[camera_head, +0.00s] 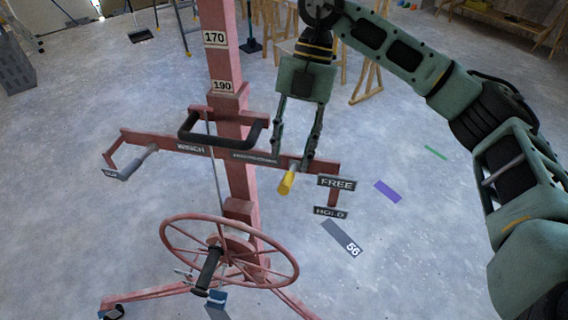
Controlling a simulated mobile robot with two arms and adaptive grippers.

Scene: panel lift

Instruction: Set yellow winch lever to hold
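The yellow winch lever (286,183) sits at the right end of the red crossbar on the panel lift. Its yellow end points down and toward me, left of the FREE plate (337,183). The HOLD plate (330,212) is lower, below FREE. My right gripper (293,162) reaches down from above. Its two fingers are spread apart at the bar, just above the yellow end, with a gap wider than the lever. I cannot tell whether a finger touches the lever or the bar. My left gripper is not in view.
The red lift mast (225,60) stands upright, with a black handle (222,132) left of my gripper. A spoked handwheel (229,254) is below. A grey-handled lever (137,162) is at the bar's left end. The floor at right is mostly clear.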

